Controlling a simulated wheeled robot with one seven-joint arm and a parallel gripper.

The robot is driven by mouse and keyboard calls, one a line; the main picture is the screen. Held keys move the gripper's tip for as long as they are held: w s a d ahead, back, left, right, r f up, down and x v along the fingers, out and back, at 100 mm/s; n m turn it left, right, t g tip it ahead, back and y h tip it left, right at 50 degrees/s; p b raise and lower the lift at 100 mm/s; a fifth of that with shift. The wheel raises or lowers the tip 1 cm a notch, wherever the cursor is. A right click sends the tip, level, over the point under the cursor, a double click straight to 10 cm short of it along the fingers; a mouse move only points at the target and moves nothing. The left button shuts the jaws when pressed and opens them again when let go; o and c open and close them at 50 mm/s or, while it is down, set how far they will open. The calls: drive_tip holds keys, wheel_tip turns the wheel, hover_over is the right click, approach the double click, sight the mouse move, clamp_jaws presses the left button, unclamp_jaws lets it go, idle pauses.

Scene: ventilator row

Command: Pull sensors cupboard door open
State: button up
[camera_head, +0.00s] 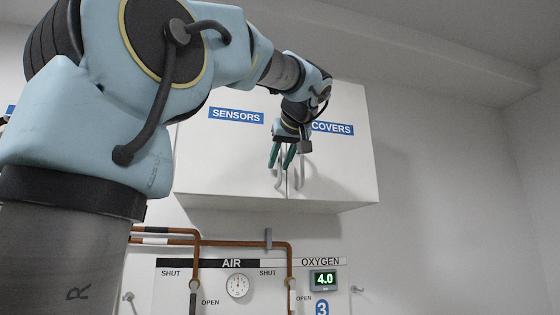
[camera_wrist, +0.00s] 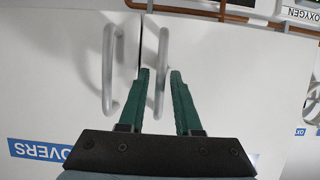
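The sensors cupboard door (camera_head: 225,155) is the left door of a white wall cupboard, marked with a blue SENSORS label (camera_head: 236,116). It looks shut, level with the covers door (camera_head: 345,165) on its right. Its grey bar handle (camera_head: 279,180) hangs near the middle seam; in the upside-down wrist view this handle (camera_wrist: 162,50) is the right one of two. My gripper (camera_head: 281,156) is at the handles with green fingers apart. In the wrist view my gripper (camera_wrist: 161,75) has one fingertip on each side of the sensors handle, with gaps showing. I cannot tell how deep the handle sits between them.
The covers door handle (camera_wrist: 109,70) is close beside my gripper's outer finger. Below the cupboard are copper pipes (camera_head: 240,243), a gauge (camera_head: 237,286) and a green-lit oxygen display (camera_head: 325,280). The wall right of the cupboard is bare.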

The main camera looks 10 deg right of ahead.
clamp_jaws()
idle(1.1)
